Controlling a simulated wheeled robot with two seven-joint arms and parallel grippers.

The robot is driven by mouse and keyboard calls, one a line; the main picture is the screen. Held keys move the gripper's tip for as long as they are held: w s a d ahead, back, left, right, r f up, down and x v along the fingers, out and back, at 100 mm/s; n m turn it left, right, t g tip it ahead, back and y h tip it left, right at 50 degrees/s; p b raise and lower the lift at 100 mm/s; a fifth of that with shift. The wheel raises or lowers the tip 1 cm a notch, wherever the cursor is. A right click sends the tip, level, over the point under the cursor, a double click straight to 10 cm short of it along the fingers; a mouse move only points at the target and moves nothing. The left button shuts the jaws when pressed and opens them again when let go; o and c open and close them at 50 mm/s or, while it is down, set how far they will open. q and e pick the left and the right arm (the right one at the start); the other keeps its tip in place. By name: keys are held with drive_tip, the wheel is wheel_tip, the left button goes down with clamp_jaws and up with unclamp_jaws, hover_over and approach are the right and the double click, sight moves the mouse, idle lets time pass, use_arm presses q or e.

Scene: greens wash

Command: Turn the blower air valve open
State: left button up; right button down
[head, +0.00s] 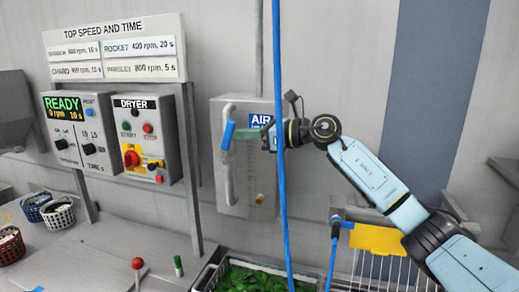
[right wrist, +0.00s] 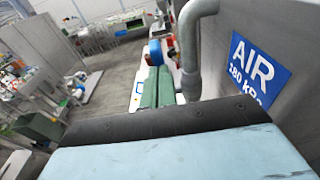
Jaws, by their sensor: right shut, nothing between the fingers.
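The blue valve lever (head: 227,138) is on the grey pipe (head: 229,178) at the left of the grey air box (head: 262,195). The lever stands nearly upright, slightly tilted. My right gripper (head: 238,132) has green fingers, shut and empty, with the tips close to the lever's right side. I cannot tell whether they touch it. In the right wrist view the shut fingers (right wrist: 157,88) point towards a blue round end of the lever (right wrist: 156,52), beside the bent pipe (right wrist: 190,45). The blue AIR sign (right wrist: 258,68) is at the right. My left gripper is not in view.
A blue hose (head: 279,60) hangs in front of the box and crosses my right wrist. The speed panel (head: 72,150) and dryer panel (head: 135,160) stand left. A crate of greens (head: 212,273) is below. A yellow plate (head: 378,240) is at the lower right.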

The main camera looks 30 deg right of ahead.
sight(235, 126)
drive_tip(key=shift+w+a+r+p, duration=0.6)
drive_tip(key=shift+w+a+r, duration=0.35)
drive_tip(key=shift+w, duration=0.1)
drive_tip(key=shift+f, duration=0.1)
drive_tip(key=s+d+r+b, duration=0.3)
drive_tip(key=s+d+r, duration=0.4)
drive_tip(key=s, duration=0.1)
drive_tip(key=shift+s+d, duration=0.15)
drive_tip(key=shift+d, duration=0.05)
